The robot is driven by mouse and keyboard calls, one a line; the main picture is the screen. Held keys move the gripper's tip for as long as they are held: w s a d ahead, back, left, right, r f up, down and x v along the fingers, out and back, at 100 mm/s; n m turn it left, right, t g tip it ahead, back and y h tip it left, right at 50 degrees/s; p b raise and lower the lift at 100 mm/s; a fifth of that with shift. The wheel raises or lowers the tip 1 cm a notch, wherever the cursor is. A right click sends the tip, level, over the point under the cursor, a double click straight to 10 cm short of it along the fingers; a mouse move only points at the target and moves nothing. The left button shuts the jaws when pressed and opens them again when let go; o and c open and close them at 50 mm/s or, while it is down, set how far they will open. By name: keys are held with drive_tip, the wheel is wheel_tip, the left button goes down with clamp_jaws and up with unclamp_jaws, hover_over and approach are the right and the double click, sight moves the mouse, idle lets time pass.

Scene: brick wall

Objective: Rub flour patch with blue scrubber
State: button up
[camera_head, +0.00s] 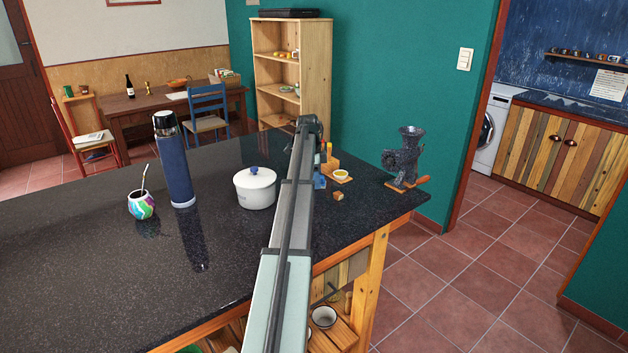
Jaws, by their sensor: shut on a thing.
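My arm reaches out over the dark stone counter (90,240), and my gripper (320,168) points down near its far right part, mostly hidden behind my arm. A small blue piece, which looks like the blue scrubber (319,182), shows at the gripper's lower end, low over the counter or touching it; I cannot tell which. My gripper is shut on it. No flour patch can be made out; the counter behind my arm is hidden.
A white lidded pot (255,190), a blue flask (174,165) and a colourful mate cup (141,205) stand left of my arm. A small yellow-filled bowl (340,175), a brown cube (338,196) and a dark grinder (405,158) are on the right. The front left counter is clear.

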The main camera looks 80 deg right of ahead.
drive_tip(key=shift+s+d, duration=1.15)
drive_tip(key=shift+d, duration=0.05)
drive_tip(key=shift+r, duration=0.1)
drive_tip(key=shift+r, duration=3)
drive_tip(key=shift+r, duration=0.15)
wheel_tip(320, 180, up, 3)
drive_tip(key=shift+f, duration=0.15)
